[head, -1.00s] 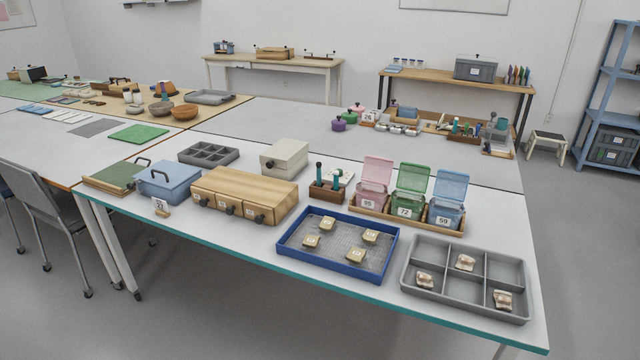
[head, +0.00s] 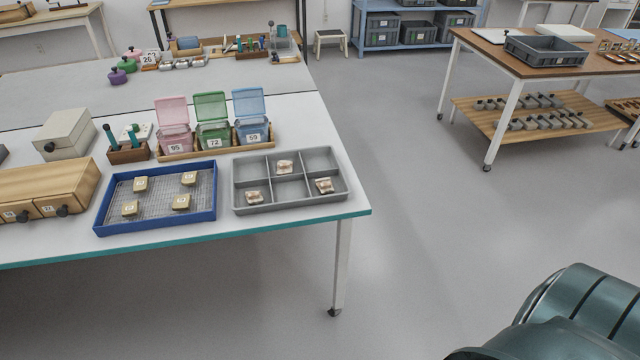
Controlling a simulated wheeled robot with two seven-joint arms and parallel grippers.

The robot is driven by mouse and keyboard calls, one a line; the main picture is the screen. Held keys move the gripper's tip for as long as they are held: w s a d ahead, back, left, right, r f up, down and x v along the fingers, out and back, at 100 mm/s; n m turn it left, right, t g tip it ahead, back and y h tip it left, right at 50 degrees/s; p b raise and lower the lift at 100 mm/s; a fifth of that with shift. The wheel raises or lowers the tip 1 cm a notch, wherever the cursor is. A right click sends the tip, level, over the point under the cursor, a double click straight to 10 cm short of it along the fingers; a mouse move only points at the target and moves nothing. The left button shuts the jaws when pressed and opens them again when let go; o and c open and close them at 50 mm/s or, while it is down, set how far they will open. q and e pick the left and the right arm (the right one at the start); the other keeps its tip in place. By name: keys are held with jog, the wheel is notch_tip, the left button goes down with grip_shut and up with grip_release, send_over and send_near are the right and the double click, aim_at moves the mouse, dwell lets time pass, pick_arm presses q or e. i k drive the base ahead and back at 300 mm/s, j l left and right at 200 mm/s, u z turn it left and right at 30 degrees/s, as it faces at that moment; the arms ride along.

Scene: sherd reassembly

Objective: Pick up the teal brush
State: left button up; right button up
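A small brown wooden holder (head: 128,153) stands on the white table, left of the lidded boxes. Two upright teal handles stick up from it, a left one (head: 110,136) with a dark top and a right one (head: 134,138). Their lower ends are hidden in the holder, so I cannot tell which is the teal brush. Neither of my grippers is in view.
Pink (head: 174,142), green (head: 213,136) and blue (head: 252,130) boxes stand open behind. Floor (head: 430,210) right of the table is clear.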

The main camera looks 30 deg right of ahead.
aim_at(106, 127)
jog(key=i+j+z, duration=0.85)
jog(key=j, duration=0.25)
jog(key=i+j+z, duration=0.25)
jog(key=j, duration=0.2)
